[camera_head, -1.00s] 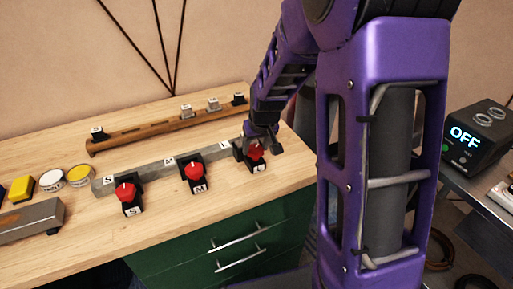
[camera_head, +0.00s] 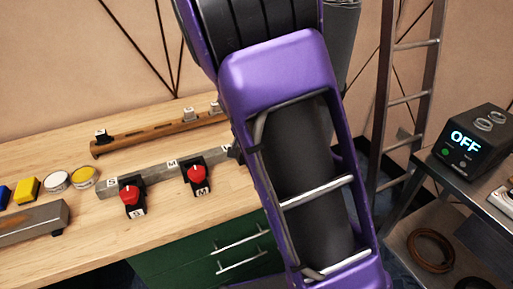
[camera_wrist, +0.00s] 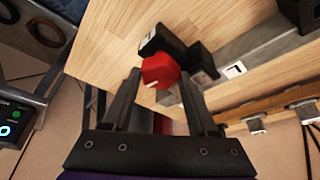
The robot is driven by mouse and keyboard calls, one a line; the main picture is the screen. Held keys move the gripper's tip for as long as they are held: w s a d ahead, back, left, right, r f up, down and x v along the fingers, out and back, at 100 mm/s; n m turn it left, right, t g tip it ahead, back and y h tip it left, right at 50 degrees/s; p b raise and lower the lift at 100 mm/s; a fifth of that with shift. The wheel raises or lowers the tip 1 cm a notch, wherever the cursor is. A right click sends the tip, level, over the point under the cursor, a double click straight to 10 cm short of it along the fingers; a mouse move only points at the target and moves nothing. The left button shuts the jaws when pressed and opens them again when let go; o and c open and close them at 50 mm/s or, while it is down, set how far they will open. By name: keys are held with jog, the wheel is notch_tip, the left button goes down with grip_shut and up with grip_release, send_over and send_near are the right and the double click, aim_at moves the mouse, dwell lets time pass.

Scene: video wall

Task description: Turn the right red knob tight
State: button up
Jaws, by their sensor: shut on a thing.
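The right red knob (camera_wrist: 160,71) sits on its black clamp (camera_wrist: 163,42) at the bench edge in the wrist view. My gripper (camera_wrist: 161,80) has a finger on each side of the knob and is shut on it. A pale mark shows on the knob's face. In the head view my purple arm hides this knob and my gripper. The middle red knob (camera_head: 196,174) and the left red knob (camera_head: 130,196) stand on black clamps along the grey bar (camera_head: 150,178), left of my arm.
A wooden rail (camera_head: 150,131) with small labelled blocks lies behind the bar on the workbench (camera_head: 210,212). Yellow and blue blocks and two round tins are at the left.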

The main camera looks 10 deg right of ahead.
jog(key=shift+f+m, duration=0.1)
jog(key=shift+m, duration=0.3)
jog(key=o, duration=1.4)
jog(key=p+v, duration=0.3)
jog(key=v, duration=1.4)
jog(key=shift+a+r, duration=0.2)
jog(key=shift+r, duration=0.05)
jog(key=shift+w, duration=0.1)
